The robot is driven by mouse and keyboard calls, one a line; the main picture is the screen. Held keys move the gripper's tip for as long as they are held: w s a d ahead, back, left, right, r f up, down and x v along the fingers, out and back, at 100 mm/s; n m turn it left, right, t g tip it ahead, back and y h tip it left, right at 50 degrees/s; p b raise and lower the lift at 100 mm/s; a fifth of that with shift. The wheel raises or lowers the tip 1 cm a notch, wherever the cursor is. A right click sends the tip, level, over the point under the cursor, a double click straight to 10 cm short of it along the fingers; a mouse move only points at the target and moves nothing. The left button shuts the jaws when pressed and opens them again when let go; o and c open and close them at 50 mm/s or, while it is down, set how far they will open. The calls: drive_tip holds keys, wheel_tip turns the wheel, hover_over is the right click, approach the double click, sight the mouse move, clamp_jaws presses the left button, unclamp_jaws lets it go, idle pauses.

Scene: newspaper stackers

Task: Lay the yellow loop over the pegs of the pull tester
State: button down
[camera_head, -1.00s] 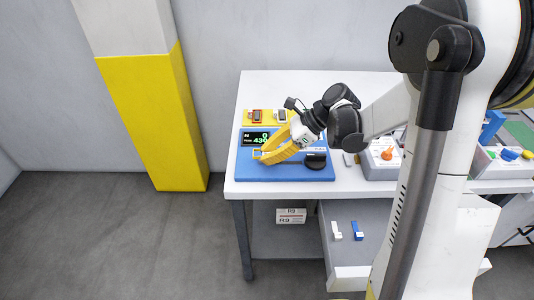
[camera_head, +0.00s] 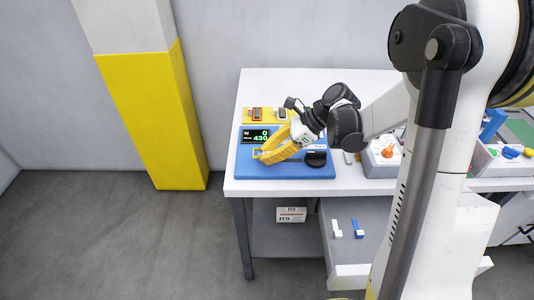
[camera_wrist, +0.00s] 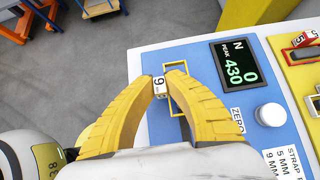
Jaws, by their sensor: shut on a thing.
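The pull tester (camera_head: 245,168) is a blue box on the white bench, with a lit display (camera_head: 255,138) reading 0 and 430. My gripper (camera_head: 259,156) has yellow ribbed fingers and is low over its left part. In the wrist view my gripper (camera_wrist: 161,82) is shut on a small white piece marked 9, apparently part of the yellow loop. The yellow loop (camera_wrist: 181,104) shows as a thin rectangular outline over the tester's blue top, partly behind the right finger. I cannot make out the pegs, nor whether the loop is around them.
A black round knob (camera_head: 316,158) is on the tester's right. A white button (camera_wrist: 270,114) labelled ZERO is beside the display. A yellow tray (camera_head: 268,115) with small parts stands behind. A grey box with an orange knob (camera_head: 387,152) is to the right. An open drawer (camera_head: 350,255) is below.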

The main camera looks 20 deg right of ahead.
drive_tip(key=shift+f+b, duration=0.9)
drive_tip(key=shift+f, duration=0.25)
drive_tip(key=c, duration=1.4)
unclamp_jaws()
